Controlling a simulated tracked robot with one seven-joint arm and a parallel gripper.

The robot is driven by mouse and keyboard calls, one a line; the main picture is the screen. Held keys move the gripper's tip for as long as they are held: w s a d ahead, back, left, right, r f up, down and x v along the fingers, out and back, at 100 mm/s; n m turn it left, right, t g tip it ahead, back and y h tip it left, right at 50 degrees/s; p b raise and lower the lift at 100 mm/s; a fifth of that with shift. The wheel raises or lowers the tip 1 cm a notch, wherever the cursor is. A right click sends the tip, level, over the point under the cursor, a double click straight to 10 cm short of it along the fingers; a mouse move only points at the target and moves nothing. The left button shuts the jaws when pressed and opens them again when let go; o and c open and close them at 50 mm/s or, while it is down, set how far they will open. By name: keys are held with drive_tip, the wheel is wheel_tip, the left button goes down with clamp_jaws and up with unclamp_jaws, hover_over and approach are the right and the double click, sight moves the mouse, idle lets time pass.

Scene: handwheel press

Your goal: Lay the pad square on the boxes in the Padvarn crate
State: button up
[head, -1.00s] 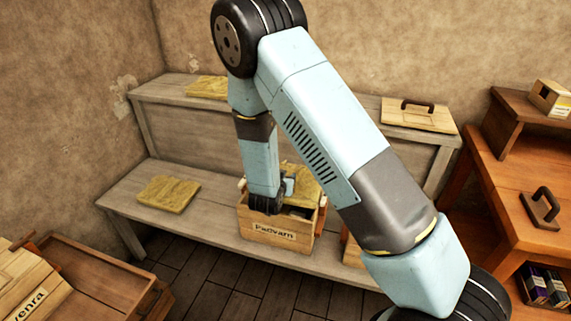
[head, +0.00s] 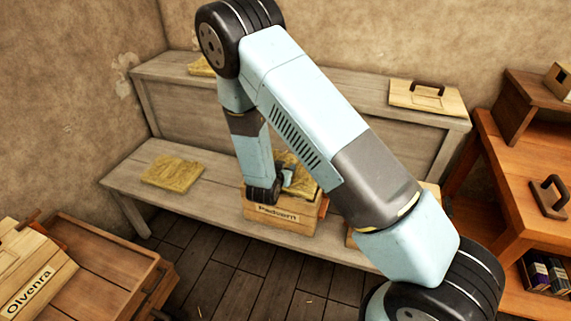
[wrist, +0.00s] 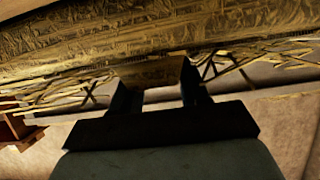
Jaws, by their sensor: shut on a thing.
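The Padvarn crate (head: 268,212), a pale wooden box with its name on the front, stands on the low grey bench. A yellow straw pad (head: 303,182) shows at its top, partly hidden by my arm. My gripper (head: 285,174) is over the crate, its fingers mostly hidden in the head view. In the wrist view, the dark fingers of my gripper (wrist: 155,78) are shut on the near edge of the straw pad (wrist: 160,40), with loose straws sticking out at both sides. The boxes in the crate are hidden, and I cannot tell whether the pad touches them.
Another straw pad (head: 173,173) lies on the bench at left; one more (head: 201,67) is on the upper shelf. A lid with a handle (head: 427,96) lies on the shelf at right. The Olvenra crate (head: 30,280) is at lower left. The bench between pad and crate is clear.

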drive_tip(key=shift+s+f, duration=0.1)
drive_tip(key=shift+f, duration=2.7)
drive_tip(key=shift+s, duration=0.1)
drive_tip(key=o, duration=1.3)
drive_tip(key=shift+s+a, duration=0.1)
drive_tip(key=v, duration=1.3)
drive_tip(key=shift+s+a+r, duration=0.1)
drive_tip(key=shift+s+r, duration=0.1)
drive_tip(key=shift+s, duration=0.05)
